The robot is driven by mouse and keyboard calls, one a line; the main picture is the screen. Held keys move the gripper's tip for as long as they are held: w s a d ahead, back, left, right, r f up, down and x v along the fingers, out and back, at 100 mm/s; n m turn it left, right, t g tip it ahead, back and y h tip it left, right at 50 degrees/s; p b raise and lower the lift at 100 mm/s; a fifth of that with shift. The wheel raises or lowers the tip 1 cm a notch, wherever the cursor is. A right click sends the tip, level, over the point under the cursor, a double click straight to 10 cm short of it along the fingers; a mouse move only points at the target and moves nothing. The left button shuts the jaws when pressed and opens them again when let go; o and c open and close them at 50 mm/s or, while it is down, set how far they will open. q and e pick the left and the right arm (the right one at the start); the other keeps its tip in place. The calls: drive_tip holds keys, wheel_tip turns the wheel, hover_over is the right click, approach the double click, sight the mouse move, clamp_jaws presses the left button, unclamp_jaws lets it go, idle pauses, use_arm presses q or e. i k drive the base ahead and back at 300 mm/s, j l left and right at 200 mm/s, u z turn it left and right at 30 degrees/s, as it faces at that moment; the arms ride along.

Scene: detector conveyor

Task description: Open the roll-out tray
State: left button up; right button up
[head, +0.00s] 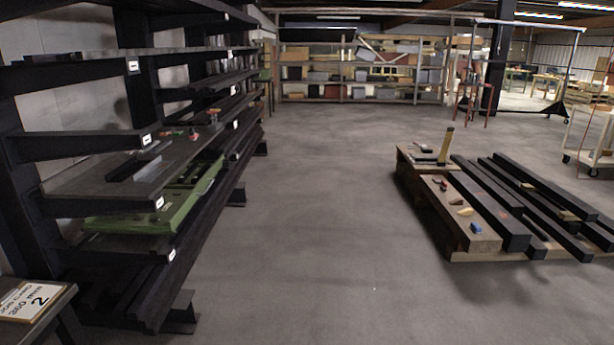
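A dark rack (45,152) with several levels stands along the left side. A long green piece (185,200), which may be the roll-out tray, sits low in this rack. It lies under a dark shelf (80,182), and its front edge shows at the aisle side. I cannot tell whether it is pulled out at all, as the shelf above hides part of it. Neither of my grippers is in view.
The grey floor aisle (290,230) is clear. Dark beams (490,205) and a wooden beam (435,195) with small tools lie low at the right. A white cart (590,140) stands far right. Loaded shelves (350,75) line the back.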

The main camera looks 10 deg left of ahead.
sight(178, 198)
drive_tip(key=i, duration=2.25)
drive_tip(key=i+u, duration=0.15)
drive_tip(key=i, duration=0.5)
drive_tip(key=i+l+u, duration=0.1)
drive_tip(key=i, duration=0.5)
drive_tip(key=i+l+u, duration=0.15)
drive_tip(key=i, duration=0.45)
drive_tip(key=l, duration=0.1)
